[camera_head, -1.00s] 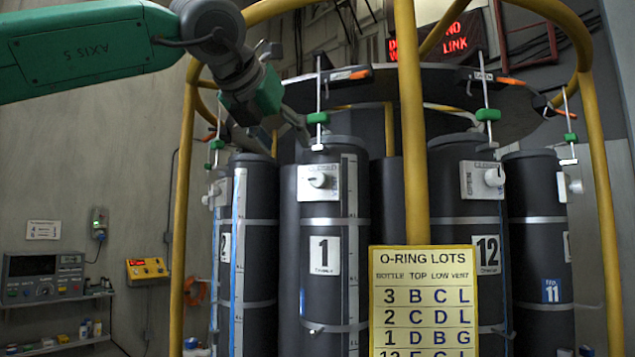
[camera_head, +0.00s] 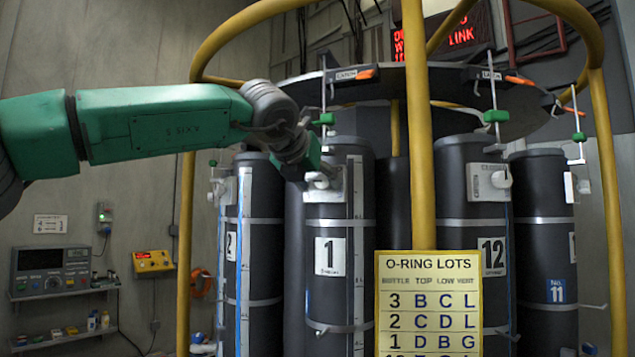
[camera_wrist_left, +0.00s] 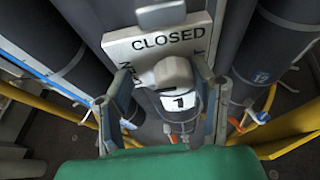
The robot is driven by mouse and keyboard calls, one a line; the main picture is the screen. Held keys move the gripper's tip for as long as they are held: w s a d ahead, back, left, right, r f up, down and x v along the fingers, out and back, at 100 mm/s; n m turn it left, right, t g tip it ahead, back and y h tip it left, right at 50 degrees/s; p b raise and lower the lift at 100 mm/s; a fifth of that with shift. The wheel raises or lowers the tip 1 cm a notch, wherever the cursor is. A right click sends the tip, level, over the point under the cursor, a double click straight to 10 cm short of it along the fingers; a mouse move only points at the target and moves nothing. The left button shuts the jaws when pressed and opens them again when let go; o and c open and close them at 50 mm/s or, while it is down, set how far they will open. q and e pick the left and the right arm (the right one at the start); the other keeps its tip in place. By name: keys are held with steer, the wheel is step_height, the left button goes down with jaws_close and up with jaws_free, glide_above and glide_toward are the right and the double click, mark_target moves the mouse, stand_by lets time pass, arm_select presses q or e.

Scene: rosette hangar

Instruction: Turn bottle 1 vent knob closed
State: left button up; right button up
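Bottle 1 (camera_head: 328,290) is a dark upright cylinder with a white "1" label, behind the yellow frame. Its white vent knob (camera_head: 319,180) sits on a pale plate (camera_head: 338,196) near the bottle's top. My left gripper (camera_head: 308,172) is at this knob and partly covers it. In the left wrist view the knob (camera_wrist_left: 172,74) projects from the plate marked "CLOSED" (camera_wrist_left: 165,42). My left gripper (camera_wrist_left: 166,92) is open there, one finger on each side of the knob, with gaps showing. The lettering at the plate's sides is partly hidden. My right gripper is not in view.
Yellow posts (camera_head: 412,150) and hoops surround the bottles. A yellow O-ring lots card (camera_head: 427,265) hangs in front, right of bottle 1. Bottle 12 (camera_head: 465,300) stands to the right. A dark round plate (camera_head: 450,115) with latches is above.

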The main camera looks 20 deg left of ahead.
arm_select(q)
steer(key=shift+s+d+r, duration=0.1)
steer(key=shift+d, duration=0.1)
steer(key=shift+c, duration=0.4)
steer(key=shift+s+d, duration=0.1)
steer(key=shift+d, duration=0.2)
steer(key=c, duration=0.6)
steer(key=shift+d+r, duration=0.15)
steer(key=shift+d, duration=0.2)
jaws_close()
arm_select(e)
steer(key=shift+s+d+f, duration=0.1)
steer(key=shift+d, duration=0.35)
